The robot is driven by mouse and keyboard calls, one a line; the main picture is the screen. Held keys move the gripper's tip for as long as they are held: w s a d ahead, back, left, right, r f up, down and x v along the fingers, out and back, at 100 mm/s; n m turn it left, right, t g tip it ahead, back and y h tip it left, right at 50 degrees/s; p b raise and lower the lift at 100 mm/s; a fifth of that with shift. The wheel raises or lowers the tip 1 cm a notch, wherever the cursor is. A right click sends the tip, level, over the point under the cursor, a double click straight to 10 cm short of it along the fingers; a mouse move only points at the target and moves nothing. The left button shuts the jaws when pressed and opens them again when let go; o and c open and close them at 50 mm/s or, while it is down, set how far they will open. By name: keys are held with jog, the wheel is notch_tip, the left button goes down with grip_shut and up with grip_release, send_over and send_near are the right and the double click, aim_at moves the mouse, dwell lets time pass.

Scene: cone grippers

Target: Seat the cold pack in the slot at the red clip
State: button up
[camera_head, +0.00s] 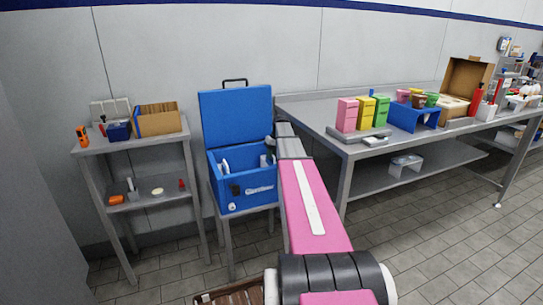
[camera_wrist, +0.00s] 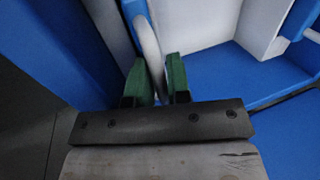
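The open blue cooler (camera_head: 225,196) stands on a small stand left of my arm, its lid raised. Whitish pieces show inside it, one at the left (camera_head: 225,166) and one near my gripper's end. In the wrist view my gripper (camera_wrist: 160,82) has green finger pads on both sides of a thin white rounded cold pack (camera_wrist: 148,45). The pads look close against the pack, inside the blue walls (camera_wrist: 285,80). My gripper's fingers are hidden in the head view. I cannot make out the red clip or its slot in either view.
In the wrist view a white panel (camera_wrist: 108,25) stands close at the left and a white block (camera_wrist: 262,22) at the upper right. A shelf (camera_head: 150,143) with boxes stands left of the cooler.

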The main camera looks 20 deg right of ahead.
jog(key=shift+o, duration=1.1)
jog(key=shift+r, duration=0.1)
jog(key=v, duration=1.2)
